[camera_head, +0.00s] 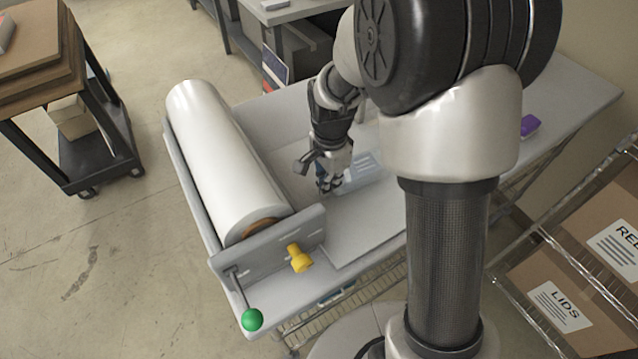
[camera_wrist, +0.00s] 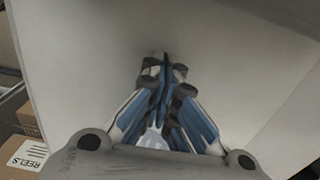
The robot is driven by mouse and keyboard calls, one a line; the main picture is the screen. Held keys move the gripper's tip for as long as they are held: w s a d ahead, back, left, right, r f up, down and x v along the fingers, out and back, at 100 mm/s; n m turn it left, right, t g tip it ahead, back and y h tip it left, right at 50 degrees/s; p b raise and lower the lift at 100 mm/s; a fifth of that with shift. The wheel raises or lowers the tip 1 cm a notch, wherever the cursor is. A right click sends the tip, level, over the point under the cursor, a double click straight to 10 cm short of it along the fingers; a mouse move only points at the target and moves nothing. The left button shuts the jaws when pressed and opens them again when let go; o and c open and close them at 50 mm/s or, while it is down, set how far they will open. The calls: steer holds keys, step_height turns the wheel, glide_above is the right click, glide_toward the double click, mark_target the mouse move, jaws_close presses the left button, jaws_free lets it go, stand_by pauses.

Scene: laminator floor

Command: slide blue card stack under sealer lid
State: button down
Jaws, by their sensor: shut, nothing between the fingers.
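My gripper (camera_head: 327,186) is shut and empty, pointing down low over the worktable just right of the white roll. In the wrist view its fingers (camera_wrist: 168,68) meet at the tips in front of a plain pale surface. A pale blue-grey flat piece (camera_head: 364,170) with light markings lies right beside the gripper, partly hidden by it and my arm. I cannot tell whether it is the blue card stack or part of the sealer. No sealer lid can be made out with certainty. Whether the fingertips touch anything is unclear.
A large white roll (camera_head: 225,155) sits in a grey holder with a yellow knob (camera_head: 299,258) and a green-ball lever (camera_head: 252,319). A purple item (camera_head: 530,125) lies at the right. Boxes stand on a rack at right; a cart (camera_head: 100,155) stands left. My arm hides the table's middle.

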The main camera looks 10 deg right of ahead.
steer(key=shift+w+d, duration=0.15)
steer(key=shift+d, duration=0.3)
